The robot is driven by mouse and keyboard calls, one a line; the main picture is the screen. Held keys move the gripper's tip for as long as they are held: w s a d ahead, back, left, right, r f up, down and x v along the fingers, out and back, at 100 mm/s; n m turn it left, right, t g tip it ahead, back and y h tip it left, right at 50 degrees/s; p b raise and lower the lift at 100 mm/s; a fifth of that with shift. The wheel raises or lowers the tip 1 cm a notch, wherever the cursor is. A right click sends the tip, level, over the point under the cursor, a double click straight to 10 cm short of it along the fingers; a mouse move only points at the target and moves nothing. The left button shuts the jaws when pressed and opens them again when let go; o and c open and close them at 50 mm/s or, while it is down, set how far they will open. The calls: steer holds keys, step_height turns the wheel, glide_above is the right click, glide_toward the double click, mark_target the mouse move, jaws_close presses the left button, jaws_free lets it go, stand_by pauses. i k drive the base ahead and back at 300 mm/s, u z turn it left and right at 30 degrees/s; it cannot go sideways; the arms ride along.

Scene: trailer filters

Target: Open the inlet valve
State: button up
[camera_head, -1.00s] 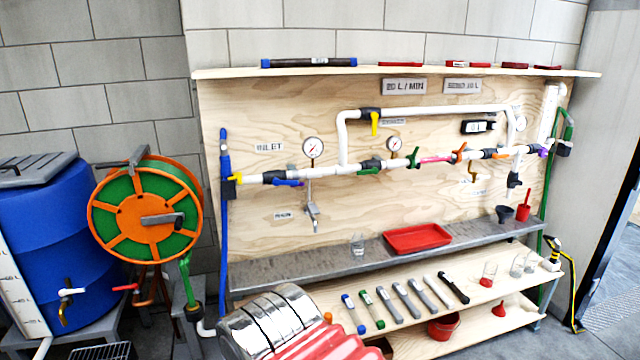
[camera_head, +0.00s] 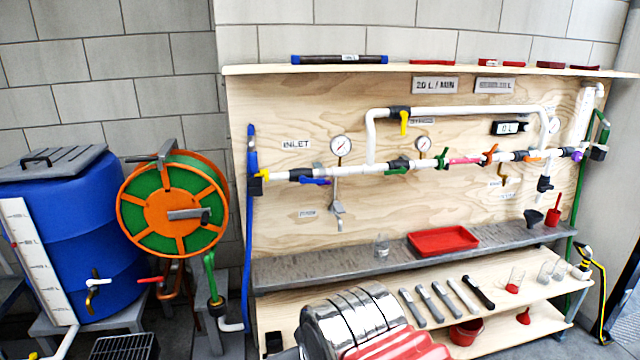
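The plywood board carries white pipework. The INLET label (camera_head: 296,145) is at its upper left. Below it, a valve with a blue lever (camera_head: 314,181) sits on the horizontal pipe, the lever lying roughly along the pipe. At the pipe's left end is a yellow handle (camera_head: 262,175) beside the blue hose (camera_head: 250,220). A round gauge (camera_head: 341,146) stands above the pipe just right of the label. Which handle is the inlet valve is not certain. My gripper is not in view.
A silver and red ribbed body (camera_head: 350,325), possibly part of me, is at the bottom centre. A green-orange hose reel (camera_head: 172,212) and blue tank (camera_head: 80,235) stand left. A metal shelf (camera_head: 330,262) with a red tray (camera_head: 443,241) juts out below the pipes.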

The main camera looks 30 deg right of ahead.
mark_target(303, 179)
steer(key=u, duration=0.1)
steer(key=i, duration=1)
steer(key=z, duration=0.1)
